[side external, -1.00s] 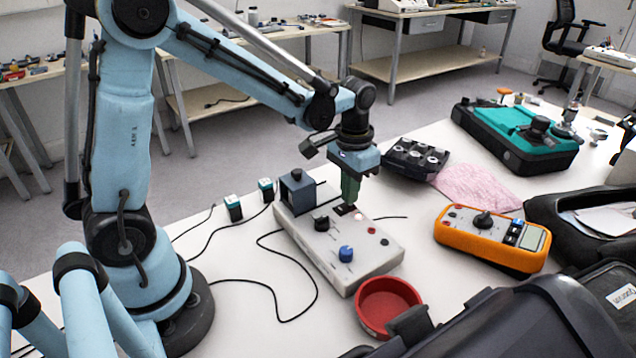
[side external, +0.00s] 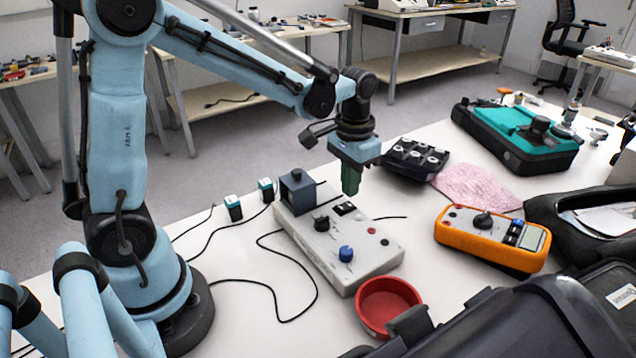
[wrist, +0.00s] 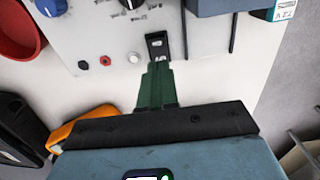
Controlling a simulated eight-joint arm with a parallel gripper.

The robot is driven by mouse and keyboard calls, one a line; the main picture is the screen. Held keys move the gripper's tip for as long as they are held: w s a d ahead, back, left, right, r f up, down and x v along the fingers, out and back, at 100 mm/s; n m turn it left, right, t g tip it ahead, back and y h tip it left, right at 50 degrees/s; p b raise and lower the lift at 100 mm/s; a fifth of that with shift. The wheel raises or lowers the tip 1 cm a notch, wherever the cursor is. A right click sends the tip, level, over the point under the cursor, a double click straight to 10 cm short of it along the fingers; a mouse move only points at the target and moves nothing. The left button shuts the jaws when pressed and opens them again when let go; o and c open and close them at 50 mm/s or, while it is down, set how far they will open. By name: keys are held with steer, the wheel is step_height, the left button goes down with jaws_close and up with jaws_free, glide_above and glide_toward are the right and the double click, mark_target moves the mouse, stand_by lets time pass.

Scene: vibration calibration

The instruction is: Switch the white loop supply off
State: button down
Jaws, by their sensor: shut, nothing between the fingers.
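The white loop supply (side external: 360,256) lies on the white table, with a blue knob (side external: 346,254), a black knob (side external: 322,223) and a small black rocker switch (side external: 344,208) on its top. In the wrist view the switch (wrist: 157,45) sits just beyond my fingertips, and the supply's panel (wrist: 100,40) fills the upper part. My gripper (side external: 350,190) has green fingers, shut and empty, pointing down above the switch end of the supply. It also shows in the wrist view (wrist: 157,72). The fingers look apart from the switch. I cannot read which way the switch is set.
A blue-grey block (side external: 297,190) stands on the supply's far-left end. A red bowl (side external: 388,305) is in front, an orange multimeter (side external: 491,238) to the right, and a black box with knobs (side external: 415,158) behind. Black cables (side external: 262,262) run over the table at left.

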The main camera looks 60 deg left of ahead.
steer(key=shift+r, duration=2.2)
steer(key=t, duration=0.7)
glide_toward(348, 205)
steer(key=shift+s+d+r, duration=0.55)
steer(key=shift+s+r, duration=1.15)
steer(key=shift+r, duration=0.1)
